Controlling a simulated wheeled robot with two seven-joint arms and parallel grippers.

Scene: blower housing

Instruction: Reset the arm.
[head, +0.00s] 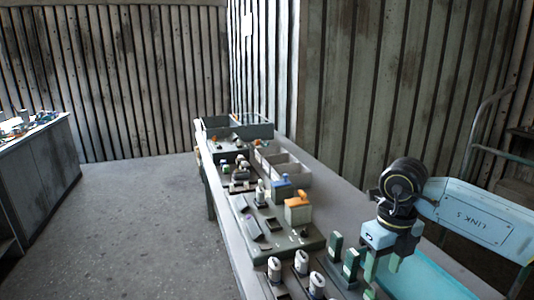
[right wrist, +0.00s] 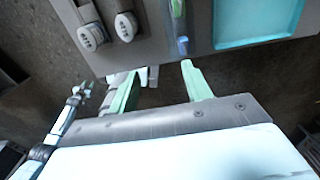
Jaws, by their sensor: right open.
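My right arm comes in from the right in the head view, with its dark round wrist joint above the bench's near right part. My right gripper (head: 383,268) points down, its green fingers apart, close to the upright green blocks (head: 351,262) and the teal tray (head: 425,278). In the right wrist view the open gripper (right wrist: 158,82) has nothing between its fingers. The bench edge lies beyond the fingertips, with the teal tray (right wrist: 258,22) on it.
Several white-topped cylinders (head: 274,268) stand at the bench's near end. Farther along are a plate with an orange-topped block (head: 298,209) and grey bins (head: 283,167). A metal railing (head: 478,130) stands at right. The floor (head: 130,220) left of the bench is clear.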

